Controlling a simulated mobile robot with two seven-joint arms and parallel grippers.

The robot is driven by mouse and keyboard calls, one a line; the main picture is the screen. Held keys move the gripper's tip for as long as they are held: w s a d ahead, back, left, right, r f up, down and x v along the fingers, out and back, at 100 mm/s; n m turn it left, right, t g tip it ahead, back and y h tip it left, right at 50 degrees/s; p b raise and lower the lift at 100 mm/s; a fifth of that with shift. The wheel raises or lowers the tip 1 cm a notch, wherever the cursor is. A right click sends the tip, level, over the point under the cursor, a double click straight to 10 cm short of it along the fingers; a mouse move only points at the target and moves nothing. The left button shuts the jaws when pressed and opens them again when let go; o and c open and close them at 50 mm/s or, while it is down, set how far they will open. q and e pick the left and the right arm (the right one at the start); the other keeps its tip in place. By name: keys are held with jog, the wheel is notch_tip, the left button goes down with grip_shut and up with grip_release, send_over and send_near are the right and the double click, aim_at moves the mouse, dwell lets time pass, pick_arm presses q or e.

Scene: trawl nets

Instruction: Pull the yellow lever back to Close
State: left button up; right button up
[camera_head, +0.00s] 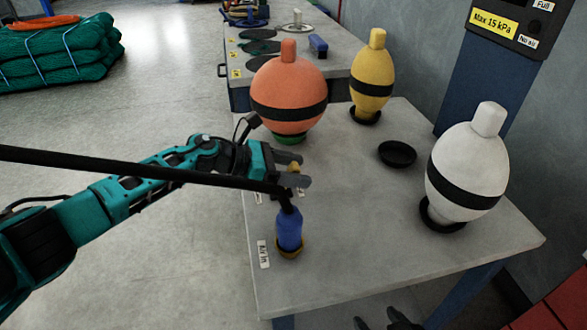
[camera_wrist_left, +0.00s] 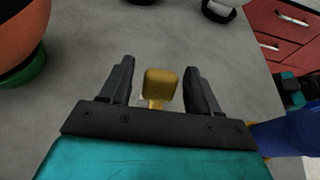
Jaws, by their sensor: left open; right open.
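The yellow lever (camera_wrist_left: 160,88) shows in the left wrist view as a yellow knob on a short stem, between the two fingers of my left gripper (camera_wrist_left: 160,85). Gaps show on both sides of the knob, so the fingers are apart from it. In the head view my left gripper (camera_head: 300,175) is at the table's left edge, with a bit of the yellow lever (camera_head: 294,167) showing between its fingers. The lever's base and the Close marking are hidden behind the gripper and the black hose. My right gripper (camera_head: 390,322) is at the bottom edge, below the table, only partly visible.
A blue fitting (camera_head: 289,230) with a black hose (camera_head: 130,168) stands beside the "Air in" label (camera_head: 263,254). Orange (camera_head: 288,90), yellow (camera_head: 372,78) and white (camera_head: 467,170) floats stand on the table (camera_head: 350,220). An empty black ring (camera_head: 397,154) lies between them.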

aim_at(290, 170)
pick_arm(q)
jog(key=shift+c, duration=0.4)
grip_shut()
jog(key=shift+a+f+h+b, duration=0.2)
jog(key=shift+h+b, duration=0.1)
jog(key=shift+b, duration=0.6)
jog(key=b, duration=0.2)
jog(key=h+b, duration=0.1)
jog(key=b, duration=0.1)
jog(key=shift+s+a+f, duration=0.1)
jog(key=shift+a+f, duration=0.05)
jog(key=shift+a, duration=0.2)
jog(key=a+h+b, duration=0.1)
jog(key=h+b, duration=0.1)
jog(key=b, duration=0.6)
jog(key=shift+s+a+t+h, duration=0.15)
jog(key=shift+t+h, duration=0.15)
jog(key=shift+t, duration=0.1)
jog(key=shift+a+r+h+b, duration=0.3)
jog(key=shift+h+b, duration=0.2)
jog(key=shift+b, duration=0.6)
jog(key=shift+s+a+r+t+h+b, duration=0.1)
jog(key=shift+a+r+t+h+b, duration=0.3)
jog(key=shift+h+b, duration=0.6)
pick_arm(e)
jog(key=w+a+f+y, duration=0.1)
jog(key=a+f, duration=0.2)
jog(key=f, duration=0.8)
jog(key=shift+w+a+f, duration=0.3)
jog(key=shift+f, duration=0.1)
